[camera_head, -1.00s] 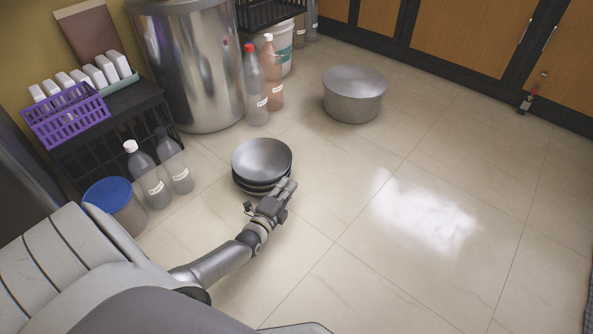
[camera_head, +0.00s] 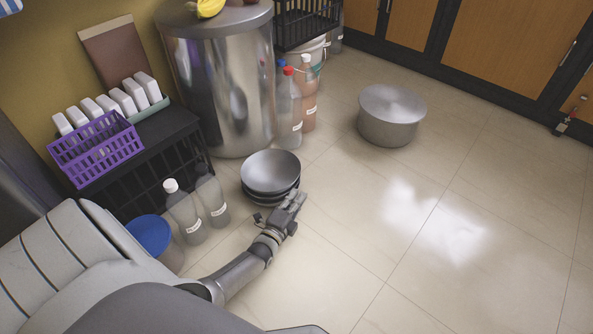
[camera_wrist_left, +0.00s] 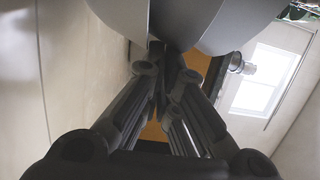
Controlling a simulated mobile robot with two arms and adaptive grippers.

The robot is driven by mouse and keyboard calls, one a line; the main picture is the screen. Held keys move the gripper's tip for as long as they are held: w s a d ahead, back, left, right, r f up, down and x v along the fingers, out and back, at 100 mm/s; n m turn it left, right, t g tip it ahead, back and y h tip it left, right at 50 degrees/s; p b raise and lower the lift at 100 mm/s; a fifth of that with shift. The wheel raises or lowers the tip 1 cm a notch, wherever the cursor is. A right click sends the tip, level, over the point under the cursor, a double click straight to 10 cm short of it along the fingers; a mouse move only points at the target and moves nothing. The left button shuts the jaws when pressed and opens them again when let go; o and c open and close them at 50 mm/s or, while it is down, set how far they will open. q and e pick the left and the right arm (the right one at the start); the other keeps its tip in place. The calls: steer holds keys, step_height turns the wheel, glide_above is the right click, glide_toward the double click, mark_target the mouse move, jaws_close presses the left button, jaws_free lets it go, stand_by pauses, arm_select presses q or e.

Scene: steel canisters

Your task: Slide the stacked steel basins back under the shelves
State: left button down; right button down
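The stacked steel basins (camera_head: 270,172) stand on the tiled floor, in front of the steel drum and to the right of the black shelf (camera_head: 141,166). They are nested, with several dark rims showing under the top one. My left gripper (camera_head: 298,199) is low beside the stack's near right side, very close to it. In the left wrist view the fingers (camera_wrist_left: 166,60) run together at the tips, with the grey basins (camera_wrist_left: 228,28) along the top edge. The fingers look shut with nothing between them; contact with the basins is unclear. My right gripper is not in view.
Bottles (camera_head: 184,213) and a blue-lidded bucket (camera_head: 150,236) stand left of the basins, before the shelf. A steel drum (camera_head: 222,95) and more bottles (camera_head: 289,108) stand behind. A large steel pot (camera_head: 391,115) stands back right. Floor to the right is clear.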

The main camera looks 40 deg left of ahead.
mark_target(271, 182)
arm_select(q)
steer(key=a, duration=0.2)
steer(key=a+b, duration=0.1)
steer(key=a, duration=0.5)
steer(key=shift+w+b, duration=0.3)
steer(key=shift+d, duration=0.15)
